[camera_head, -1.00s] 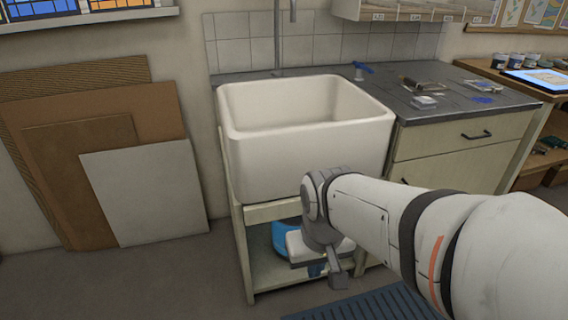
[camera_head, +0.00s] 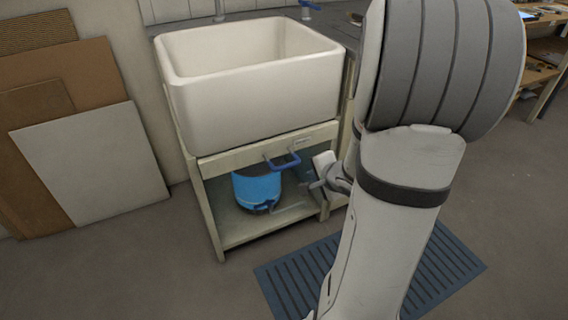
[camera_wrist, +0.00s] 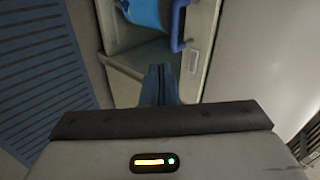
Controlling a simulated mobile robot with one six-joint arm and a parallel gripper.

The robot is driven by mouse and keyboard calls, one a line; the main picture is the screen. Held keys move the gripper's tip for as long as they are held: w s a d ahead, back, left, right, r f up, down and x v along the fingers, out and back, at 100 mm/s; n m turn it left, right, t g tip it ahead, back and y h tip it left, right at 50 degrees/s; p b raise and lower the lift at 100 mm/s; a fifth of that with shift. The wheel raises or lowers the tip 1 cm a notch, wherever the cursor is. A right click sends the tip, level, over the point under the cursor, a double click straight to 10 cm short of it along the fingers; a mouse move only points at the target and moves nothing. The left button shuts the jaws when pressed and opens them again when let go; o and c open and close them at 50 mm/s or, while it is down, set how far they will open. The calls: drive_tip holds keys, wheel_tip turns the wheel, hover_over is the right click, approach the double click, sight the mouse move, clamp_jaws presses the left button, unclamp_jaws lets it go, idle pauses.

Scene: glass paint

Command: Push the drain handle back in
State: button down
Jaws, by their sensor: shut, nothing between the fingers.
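The blue U-shaped drain handle (camera_head: 283,161) sticks out from the front rail (camera_head: 240,159) of the cabinet below the white sink (camera_head: 255,85). In the wrist view the handle (camera_wrist: 179,32) shows near the top, beyond the fingertips. My gripper (camera_head: 314,185) is to the right of the handle and a little lower, apart from it. In the wrist view my gripper (camera_wrist: 160,72) has its dark fingers together with nothing between them. Part of my arm hides the right side of the cabinet in the head view.
A blue bucket (camera_head: 255,188) stands on the cabinet's lower shelf, behind and below the handle. A blue slatted mat (camera_head: 290,280) lies on the floor in front. Boards (camera_head: 92,160) lean on the wall at left. The floor left of the mat is clear.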

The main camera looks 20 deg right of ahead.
drive_tip(key=shift+s+a+f+m+y, duration=0.1)
drive_tip(key=shift+a+f+m+y, duration=0.05)
drive_tip(key=shift+f+m+y, duration=0.2)
drive_tip(key=shift+r, duration=0.1)
drive_tip(key=w+r+b+x, duration=0.1)
drive_tip(key=b+x, duration=0.2)
drive_tip(key=x, duration=1)
drive_tip(key=shift+w, duration=0.4)
drive_tip(key=shift+r, duration=0.1)
